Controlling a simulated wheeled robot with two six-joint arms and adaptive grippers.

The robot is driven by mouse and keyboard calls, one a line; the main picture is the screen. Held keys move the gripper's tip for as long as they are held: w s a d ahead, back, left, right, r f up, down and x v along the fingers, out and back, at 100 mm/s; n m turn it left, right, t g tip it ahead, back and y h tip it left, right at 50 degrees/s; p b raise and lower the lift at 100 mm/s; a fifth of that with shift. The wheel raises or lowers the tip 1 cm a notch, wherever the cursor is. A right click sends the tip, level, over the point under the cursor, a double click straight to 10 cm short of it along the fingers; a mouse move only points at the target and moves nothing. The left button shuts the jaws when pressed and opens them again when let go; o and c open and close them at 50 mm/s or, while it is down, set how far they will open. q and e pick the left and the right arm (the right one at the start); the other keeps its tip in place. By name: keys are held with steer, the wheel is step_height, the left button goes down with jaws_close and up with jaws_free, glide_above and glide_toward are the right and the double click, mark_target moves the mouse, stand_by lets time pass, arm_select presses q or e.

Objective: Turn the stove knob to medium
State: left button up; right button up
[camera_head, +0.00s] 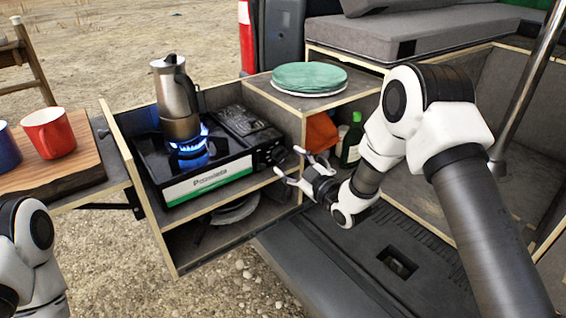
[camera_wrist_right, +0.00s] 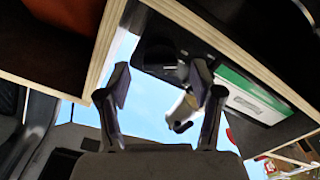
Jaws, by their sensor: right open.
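A black camping stove (camera_head: 205,182) with a white and green front stands in the pull-out box; its front also shows in the right wrist view (camera_wrist_right: 250,98). The dark knob (camera_head: 268,156) is at the right end of its front. It appears as a dark round shape (camera_wrist_right: 157,52) beyond my fingers in the right wrist view. Its exact setting cannot be read. A blue flame (camera_head: 190,148) burns under a metal moka pot (camera_head: 176,98). My right gripper (camera_head: 288,162) is open and empty, just right of the knob and apart from it. My left gripper is out of view.
A wooden divider (camera_head: 303,128) stands close behind my right gripper. A green-topped stack of plates (camera_head: 309,78) lies on the shelf above. A green bottle (camera_head: 351,141) stands in the compartment to the right. A red mug (camera_head: 49,132) sits on a board at left.

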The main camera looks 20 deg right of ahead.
mark_target(284, 160)
steer(key=x, duration=0.3)
steer(key=shift+w+f, duration=0.15)
steer(key=c, duration=1.1)
steer(key=shift+m, duration=0.3)
steer(key=m, duration=1)
steer(key=shift+a+p, duration=0.15)
steer(key=shift+p, duration=0.25)
steer(key=shift+m, duration=0.3)
steer(key=o, duration=1.1)
